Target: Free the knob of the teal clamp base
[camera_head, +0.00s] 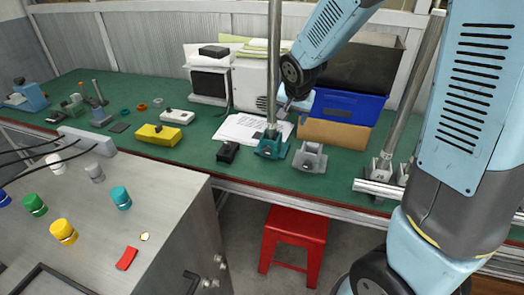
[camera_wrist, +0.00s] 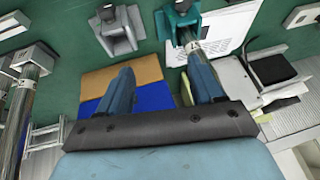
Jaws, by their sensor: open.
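The teal clamp base (camera_head: 271,150) stands on the green bench with a tall metal rod (camera_head: 273,60) upright in it. In the wrist view the teal base (camera_wrist: 181,14) is at the top, just beyond the tip of my right finger. My gripper (camera_wrist: 160,68) is open, its two fingers wide apart with nothing between them. The right finger overlaps the rod in this view; I cannot tell whether they touch. In the head view my gripper (camera_head: 290,103) is beside the rod, above the base, and partly hidden by my arm. I cannot make out the base's knob clearly.
A grey clamp base (camera_head: 309,159) stands close to the right of the teal one, and a black box (camera_head: 228,152) to its left. A blue bin (camera_head: 345,106) and cardboard box (camera_head: 334,134) stand behind. More metal rods (camera_head: 409,100) rise at the right.

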